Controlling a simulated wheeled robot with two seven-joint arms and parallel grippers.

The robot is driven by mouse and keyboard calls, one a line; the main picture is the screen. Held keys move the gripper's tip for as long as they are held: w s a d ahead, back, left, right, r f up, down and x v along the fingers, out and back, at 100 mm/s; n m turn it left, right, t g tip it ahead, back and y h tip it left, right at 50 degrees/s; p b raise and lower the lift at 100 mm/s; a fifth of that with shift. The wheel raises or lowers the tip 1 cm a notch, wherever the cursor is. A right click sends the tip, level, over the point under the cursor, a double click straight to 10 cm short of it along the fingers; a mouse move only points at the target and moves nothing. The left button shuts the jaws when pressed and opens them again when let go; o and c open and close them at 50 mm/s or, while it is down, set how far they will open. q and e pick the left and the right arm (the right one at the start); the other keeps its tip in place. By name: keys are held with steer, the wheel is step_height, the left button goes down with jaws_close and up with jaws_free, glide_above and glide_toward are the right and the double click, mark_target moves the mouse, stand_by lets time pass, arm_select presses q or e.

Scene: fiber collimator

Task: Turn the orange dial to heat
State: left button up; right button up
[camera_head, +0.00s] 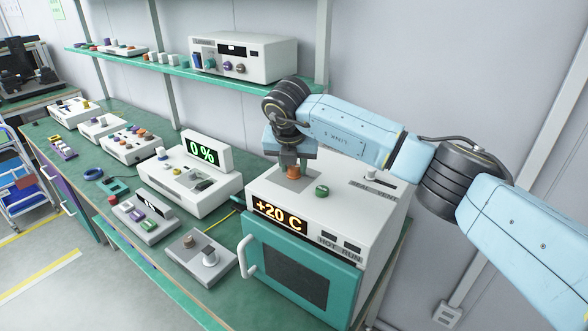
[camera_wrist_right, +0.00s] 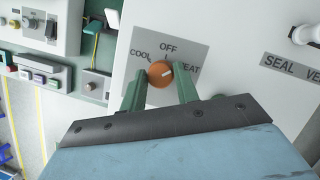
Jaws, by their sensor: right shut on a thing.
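The orange dial (camera_head: 293,171) sits on a grey plate on top of a white oven (camera_head: 340,205). In the right wrist view the dial (camera_wrist_right: 158,75) is surrounded by the labels COOL, OFF and HEAT. Its white pointer mark leans up and right, toward the HEAT side of OFF. My right gripper (camera_head: 292,163) reaches down from above, with its green fingers on either side of the dial. It is shut on the dial, as the right wrist view (camera_wrist_right: 160,80) also shows. My left gripper is in neither view.
A green knob (camera_head: 322,191) stands close beside the dial. The oven's display (camera_head: 280,216) reads +20 C, above a teal door. A SEAL/VENT slider (camera_head: 378,176) is at the back. A 0 % instrument (camera_head: 190,185) and small control boxes stand left on the green bench.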

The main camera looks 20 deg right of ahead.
steer(key=shift+m+h+b, duration=0.4)
steer(key=shift+m, duration=0.7)
steer(key=shift+g, duration=0.3)
steer(key=shift+w, duration=0.1)
steer(key=o, duration=1)
steer(key=shift+c, duration=0.2)
steer(key=b+v, duration=0.1)
steer(key=v, duration=1.2)
steer(key=shift+r, duration=0.2)
steer(key=shift+a, duration=0.1)
